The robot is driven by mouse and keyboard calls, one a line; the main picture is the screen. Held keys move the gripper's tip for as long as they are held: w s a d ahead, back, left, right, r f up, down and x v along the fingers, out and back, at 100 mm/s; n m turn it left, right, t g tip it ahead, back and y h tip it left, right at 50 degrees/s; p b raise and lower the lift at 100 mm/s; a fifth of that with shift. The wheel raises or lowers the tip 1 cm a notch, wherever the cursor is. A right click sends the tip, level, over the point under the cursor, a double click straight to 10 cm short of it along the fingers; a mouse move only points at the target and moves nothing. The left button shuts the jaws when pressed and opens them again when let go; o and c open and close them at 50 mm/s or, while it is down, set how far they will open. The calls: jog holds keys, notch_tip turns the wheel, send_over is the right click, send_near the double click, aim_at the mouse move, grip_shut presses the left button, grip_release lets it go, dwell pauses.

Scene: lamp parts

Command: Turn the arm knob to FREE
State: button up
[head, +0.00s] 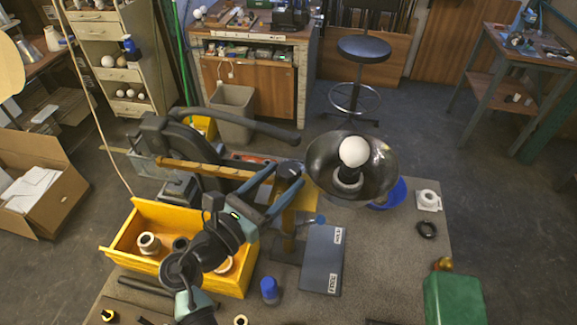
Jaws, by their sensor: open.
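The lamp stands on the workbench with a yellow post (287,226), a yellow arm (206,169) and a dark shade (322,160) around a white bulb (354,151). A dark round part (290,169) sits at the post's top; I cannot tell whether it is the arm knob. A small blue-tipped lever (319,219) sticks out right of the post. Beside it a grey plate (318,262) carries a HOLD label (338,236) at the upper right and a FREE label (332,283) below. My gripper (287,178) is open, its fingertips near the dark part. Contact is unclear.
A yellow bin (135,234) with several parts stands left of the plate. A blue-capped bottle (270,290), green box (455,299), blue bowl (392,195), black ring (427,229) and white roll (429,199) are on the workbench (385,270). Bare room lies right of the plate.

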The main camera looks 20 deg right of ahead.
jog(key=shift+x, duration=1.45)
grip_shut()
